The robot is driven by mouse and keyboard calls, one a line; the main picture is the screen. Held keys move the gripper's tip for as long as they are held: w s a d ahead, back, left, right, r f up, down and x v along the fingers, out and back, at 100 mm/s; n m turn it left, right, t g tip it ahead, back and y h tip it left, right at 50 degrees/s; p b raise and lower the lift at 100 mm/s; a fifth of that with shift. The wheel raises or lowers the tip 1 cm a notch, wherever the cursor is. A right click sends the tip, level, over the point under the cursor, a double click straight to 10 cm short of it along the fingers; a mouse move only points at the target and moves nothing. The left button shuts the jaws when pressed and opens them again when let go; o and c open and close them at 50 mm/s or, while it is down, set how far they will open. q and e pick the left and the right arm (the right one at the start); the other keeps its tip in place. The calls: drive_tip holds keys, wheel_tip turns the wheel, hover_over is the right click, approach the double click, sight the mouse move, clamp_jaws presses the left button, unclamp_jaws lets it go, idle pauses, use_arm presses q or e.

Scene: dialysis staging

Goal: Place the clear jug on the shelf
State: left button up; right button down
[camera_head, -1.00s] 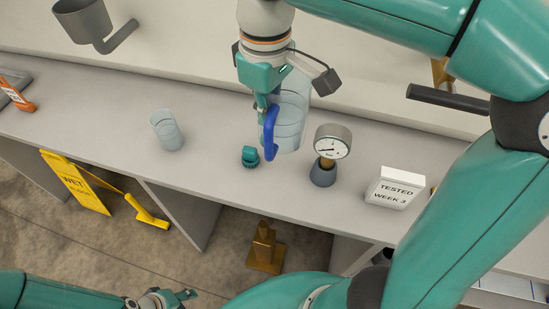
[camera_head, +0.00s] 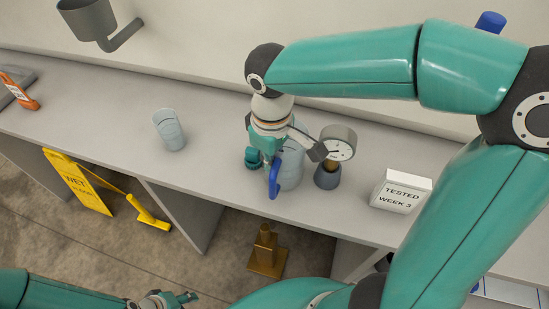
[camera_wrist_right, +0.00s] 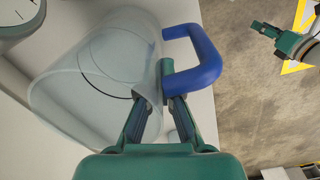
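The clear jug (camera_head: 291,172) with a blue handle (camera_head: 274,180) is at the front part of the long grey shelf (camera_head: 225,170). It is low over the surface; I cannot tell if its base touches. My right gripper (camera_head: 268,158) is at the handle side of the jug. In the right wrist view, my right gripper (camera_wrist_right: 164,100) is shut where the blue handle (camera_wrist_right: 195,60) meets the clear jug (camera_wrist_right: 95,85), which looks tilted there. My left gripper (camera_head: 180,297) is at the bottom edge, far from the jug; its fingers are too small to read.
A dial gauge (camera_head: 338,145) on a grey base stands just right of the jug. A clear cup (camera_head: 170,133) stands further left. A white "TESTED WEEK 3" sign (camera_head: 400,190) is at right.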

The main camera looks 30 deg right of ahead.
drive_tip(key=c, duration=1.3)
unclamp_jaws()
